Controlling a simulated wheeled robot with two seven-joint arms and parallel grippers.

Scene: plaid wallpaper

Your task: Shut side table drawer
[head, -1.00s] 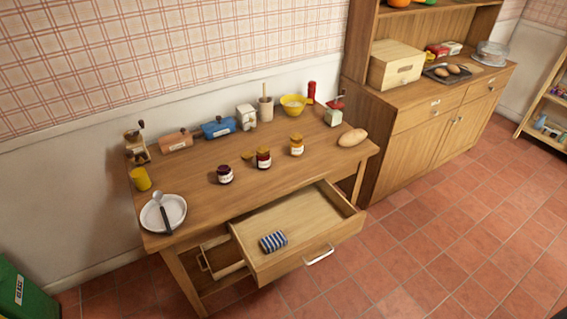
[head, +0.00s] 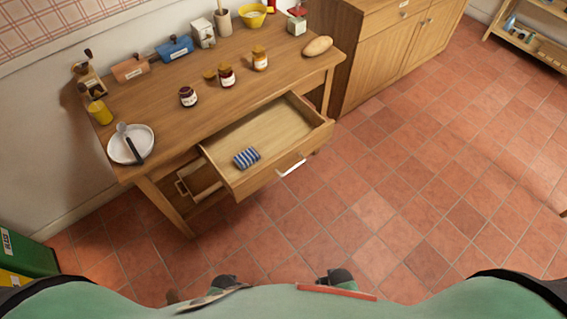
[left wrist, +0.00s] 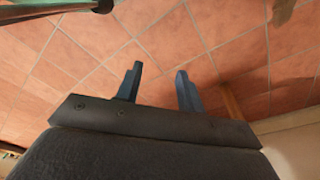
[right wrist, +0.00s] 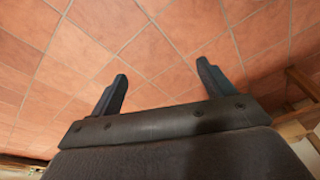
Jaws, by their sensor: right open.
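The side table (head: 147,95) stands against the wall with its wide drawer (head: 275,135) pulled well out. The drawer has a metal handle (head: 292,167) on its front and a blue-and-white striped item (head: 246,158) inside. My left gripper shows in the left wrist view (left wrist: 158,85), its two fingers apart with only floor tiles between them. My right gripper shows in the right wrist view (right wrist: 160,85), also open and empty. In the head view the grippers are not clearly seen; dark parts of mine show low in the picture, apart from the drawer.
On the tabletop are jars (head: 226,77), a plate (head: 130,144), a yellow cup (head: 100,112) and a bread loaf (head: 317,46). A cabinet (head: 385,50) stands to the right. A green box (head: 28,255) is at the lower left. The tiled floor in front of the drawer is clear.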

